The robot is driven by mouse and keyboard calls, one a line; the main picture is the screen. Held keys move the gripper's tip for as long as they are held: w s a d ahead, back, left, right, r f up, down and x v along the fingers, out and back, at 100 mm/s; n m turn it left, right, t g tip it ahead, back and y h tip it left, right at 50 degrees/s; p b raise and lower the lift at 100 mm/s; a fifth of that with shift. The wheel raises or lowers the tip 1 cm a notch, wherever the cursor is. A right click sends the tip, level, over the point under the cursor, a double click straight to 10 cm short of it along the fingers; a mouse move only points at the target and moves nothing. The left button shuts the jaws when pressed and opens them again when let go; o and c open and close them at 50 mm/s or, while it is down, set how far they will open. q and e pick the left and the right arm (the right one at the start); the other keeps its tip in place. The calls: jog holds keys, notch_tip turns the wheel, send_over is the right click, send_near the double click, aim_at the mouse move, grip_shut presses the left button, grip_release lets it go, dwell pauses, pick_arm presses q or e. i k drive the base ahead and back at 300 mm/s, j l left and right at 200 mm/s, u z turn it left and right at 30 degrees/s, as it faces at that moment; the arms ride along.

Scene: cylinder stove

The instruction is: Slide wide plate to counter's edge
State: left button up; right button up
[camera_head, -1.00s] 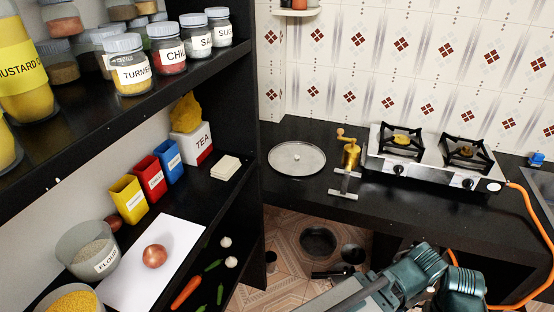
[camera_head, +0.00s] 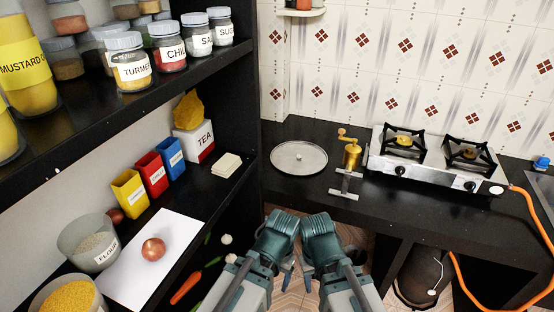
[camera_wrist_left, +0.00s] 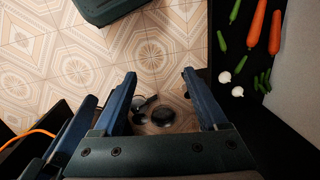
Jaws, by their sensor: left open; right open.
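The wide plate (camera_head: 298,157), round and pale grey with a thin rim, lies flat on the black counter (camera_head: 400,201) in the head view. It sits at the counter's left end, set back from the front edge. My left gripper (camera_head: 279,246) and right gripper (camera_head: 318,244) are side by side below the counter's front edge, close together and apart from the plate. The left wrist view shows my left gripper (camera_wrist_left: 160,78) open and empty, with the floor beyond its fingers. My right gripper is open; its fingertips are partly hidden in the head view.
A brass grinder (camera_head: 351,153) on a metal stand is right of the plate, with a gas stove (camera_head: 436,165) beyond. Black shelves (camera_head: 238,125) with jars and boxes stand left. Dark pans (camera_wrist_left: 162,115) lie on the floor. An orange hose (camera_head: 463,290) hangs at the right.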

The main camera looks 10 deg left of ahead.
aim_at(295, 158)
jog(key=i+z, duration=0.45)
jog(key=i, duration=0.5)
